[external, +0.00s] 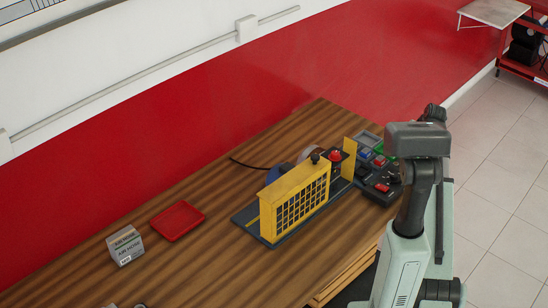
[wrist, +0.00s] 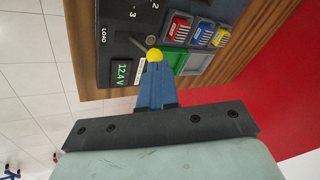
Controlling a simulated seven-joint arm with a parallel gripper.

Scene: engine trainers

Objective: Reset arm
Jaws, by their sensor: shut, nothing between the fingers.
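My arm rises at the right of the external view, and its upper part stands in front of part of the control panel (external: 382,187). My gripper (wrist: 155,66) shows in the wrist view with its narrow blue fingers together and nothing visible held. Its tips point toward the panel, which also shows in the wrist view (wrist: 112,45). A yellow knob (wrist: 155,55) on a lever appears just beyond the tips; I cannot tell whether they touch. The fingertips cannot be made out in the external view.
The trainer's yellow guard (external: 293,202) stands mid-bench. A red tray (external: 177,220) and a grey box (external: 125,245) lie to the left on the wooden bench (external: 200,265). The panel has a display (wrist: 122,73) reading 12.4 V and a green piece (wrist: 172,60). A red wall runs behind.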

